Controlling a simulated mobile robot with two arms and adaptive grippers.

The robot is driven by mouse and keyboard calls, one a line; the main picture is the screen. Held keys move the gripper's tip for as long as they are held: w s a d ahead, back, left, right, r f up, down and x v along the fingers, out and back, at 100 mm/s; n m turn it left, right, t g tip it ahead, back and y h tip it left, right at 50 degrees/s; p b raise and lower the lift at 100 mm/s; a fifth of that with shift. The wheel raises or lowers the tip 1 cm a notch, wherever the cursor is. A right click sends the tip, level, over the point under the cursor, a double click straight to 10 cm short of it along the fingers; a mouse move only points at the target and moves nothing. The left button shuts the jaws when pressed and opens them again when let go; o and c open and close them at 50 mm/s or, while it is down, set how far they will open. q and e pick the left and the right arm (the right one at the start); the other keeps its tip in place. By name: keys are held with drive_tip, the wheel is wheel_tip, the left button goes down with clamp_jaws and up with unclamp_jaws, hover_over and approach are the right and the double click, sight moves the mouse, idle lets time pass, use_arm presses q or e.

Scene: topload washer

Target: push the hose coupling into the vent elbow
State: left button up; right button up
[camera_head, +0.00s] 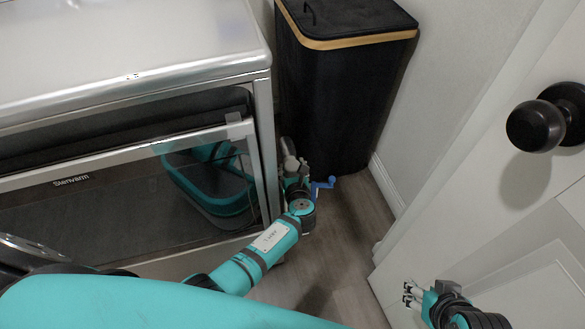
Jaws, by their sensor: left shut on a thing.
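My left arm reaches in from the lower left, and its gripper (291,168) is low in the gap between the washer and the black hamper. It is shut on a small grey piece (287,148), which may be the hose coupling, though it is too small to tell. A small blue part (323,186) shows just right of the gripper, near the floor. I cannot make out the vent elbow or how it sits to the grey piece. My right gripper (408,293) is at the lower right, beside the white door, with its fingers apart and empty.
The silver washer (120,40) with a dark glass front fills the left. The black hamper (335,100) with a wooden rim stands behind the left gripper. The white door (535,240) with a black knob (540,124) closes the right side. Wood floor (345,235) is clear between.

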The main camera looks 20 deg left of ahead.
drive_tip(key=shift+w+a, duration=0.15)
drive_tip(key=shift+w, duration=0.1)
use_arm(q)
drive_tip(key=shift+f, duration=0.15)
use_arm(e)
drive_tip(key=shift+w+a+r+t, duration=0.1)
drive_tip(key=shift+w+r+t, duration=0.05)
drive_tip(key=shift+w+t, duration=0.15)
use_arm(q)
drive_tip(key=shift+f, duration=0.15)
use_arm(e)
drive_tip(key=shift+w+a+r+t, duration=0.1)
drive_tip(key=shift+w+r+t, duration=0.1)
drive_tip(key=shift+w, duration=0.15)
drive_tip(key=shift+w+a+r+t, duration=0.1)
drive_tip(key=shift+w+t, duration=0.1)
drive_tip(key=shift+w, duration=0.1)
use_arm(q)
drive_tip(key=shift+b, duration=0.3)
use_arm(e)
drive_tip(key=shift+w+y, duration=0.1)
drive_tip(key=shift+y, duration=0.2)
use_arm(q)
drive_tip(key=shift+f, duration=0.25)
use_arm(e)
drive_tip(key=shift+w+a+r+t, duration=0.25)
drive_tip(key=shift+w+r+t, duration=0.2)
drive_tip(key=shift+w, duration=0.3)
drive_tip(key=shift+w, duration=0.1)
